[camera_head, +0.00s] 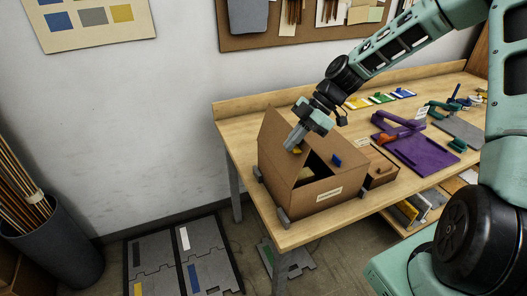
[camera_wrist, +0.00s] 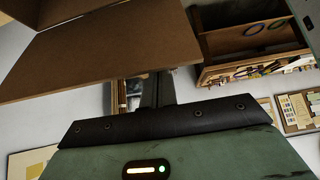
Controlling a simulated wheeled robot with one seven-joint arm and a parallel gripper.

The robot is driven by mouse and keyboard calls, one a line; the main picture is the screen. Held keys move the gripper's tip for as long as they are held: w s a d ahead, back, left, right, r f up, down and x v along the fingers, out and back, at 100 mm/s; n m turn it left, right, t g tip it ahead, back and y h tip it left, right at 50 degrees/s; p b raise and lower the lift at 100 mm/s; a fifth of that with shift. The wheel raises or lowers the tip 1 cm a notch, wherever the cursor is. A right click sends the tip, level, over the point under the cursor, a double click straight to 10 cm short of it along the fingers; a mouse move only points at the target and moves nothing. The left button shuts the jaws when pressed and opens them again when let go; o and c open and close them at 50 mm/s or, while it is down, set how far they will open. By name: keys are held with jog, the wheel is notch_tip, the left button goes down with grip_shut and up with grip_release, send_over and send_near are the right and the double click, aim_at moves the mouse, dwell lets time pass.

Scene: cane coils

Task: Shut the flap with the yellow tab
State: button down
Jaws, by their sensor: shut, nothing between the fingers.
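An open cardboard box (camera_head: 318,196) with a pale label stands at the near left corner of the workbench. A tall brown flap (camera_head: 272,138) stands raised at its left side. A yellow tab (camera_head: 297,151) shows beside my gripper's fingertips, partly hidden by them; I cannot tell exactly which panel it joins. A blue tab (camera_head: 337,160) sits on the box's right side by the dark opening. My gripper (camera_head: 291,146) is shut and empty, pointing down at the raised flap; contact is unclear. In the wrist view a large cardboard panel (camera_wrist: 110,50) lies close to the fingers (camera_wrist: 154,92).
Grey blocks (camera_head: 283,217) stand against the box's lower edge. A small wooden drawer unit (camera_head: 380,168) stands right beside the box. A purple tray (camera_head: 425,150) and a purple and orange fixture lie farther right. Coloured pieces line the bench's back. Floor left of the bench holds grey panels (camera_head: 205,250).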

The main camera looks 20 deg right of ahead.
jog(key=d+f+y+b, duration=0.6)
jog(key=d+b, duration=0.3)
jog(key=d, duration=0.1)
jog(key=shift+d+y, duration=0.15)
jog(key=shift+y, duration=0.15)
dwell(0.5)
